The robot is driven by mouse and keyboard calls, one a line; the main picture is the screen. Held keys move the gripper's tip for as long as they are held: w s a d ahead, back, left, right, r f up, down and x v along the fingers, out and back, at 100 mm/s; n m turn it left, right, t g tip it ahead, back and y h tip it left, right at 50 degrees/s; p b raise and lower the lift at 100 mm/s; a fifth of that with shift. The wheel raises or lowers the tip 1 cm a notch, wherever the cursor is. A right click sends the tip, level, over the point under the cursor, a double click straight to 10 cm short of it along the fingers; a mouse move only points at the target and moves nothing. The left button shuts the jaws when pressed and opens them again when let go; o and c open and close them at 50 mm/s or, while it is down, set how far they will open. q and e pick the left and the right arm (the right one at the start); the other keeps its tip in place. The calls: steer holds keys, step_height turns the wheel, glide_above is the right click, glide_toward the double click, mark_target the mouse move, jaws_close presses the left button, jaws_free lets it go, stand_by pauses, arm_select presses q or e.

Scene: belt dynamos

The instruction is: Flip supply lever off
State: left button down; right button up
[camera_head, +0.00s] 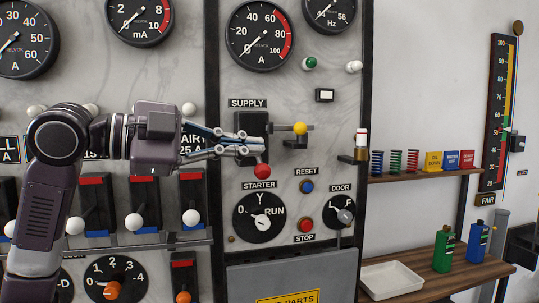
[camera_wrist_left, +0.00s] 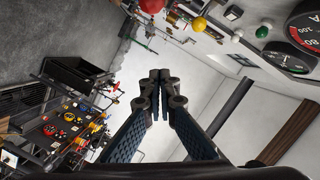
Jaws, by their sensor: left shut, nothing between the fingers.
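The supply lever's black mount (camera_head: 250,124) is on the panel under the "SUPPLY" label (camera_head: 248,103). A red ball knob (camera_head: 262,171) shows at the lower end of this mount, just below my left gripper (camera_head: 262,145). The gripper is shut and empty, pointing right across the front of the mount, and it hides part of the lever. I cannot tell whether it touches the lever. In the left wrist view, the closed fingertips (camera_wrist_left: 160,76) have nothing between them, and a red ball (camera_wrist_left: 199,24) shows beyond at the top. My right gripper is not in view.
A yellow knob (camera_head: 300,128) on a small bar sits right of the mount. Below are the starter dial (camera_head: 259,217), the blue reset button (camera_head: 307,186), the red stop button (camera_head: 305,225) and the door key switch (camera_head: 341,215). Shelves with springs and bottles (camera_head: 445,246) stand at right.

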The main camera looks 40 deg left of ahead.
arm_select(q)
steer(key=b+v, duration=0.1)
steer(key=v, duration=0.2)
steer(key=shift+s+a+f, duration=0.1)
steer(key=shift+s+a, duration=0.15)
steer(key=shift+s, duration=0.05)
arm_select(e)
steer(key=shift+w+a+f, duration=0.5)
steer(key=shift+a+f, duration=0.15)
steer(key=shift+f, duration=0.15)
arm_select(q)
steer(key=shift+s+d, duration=0.1)
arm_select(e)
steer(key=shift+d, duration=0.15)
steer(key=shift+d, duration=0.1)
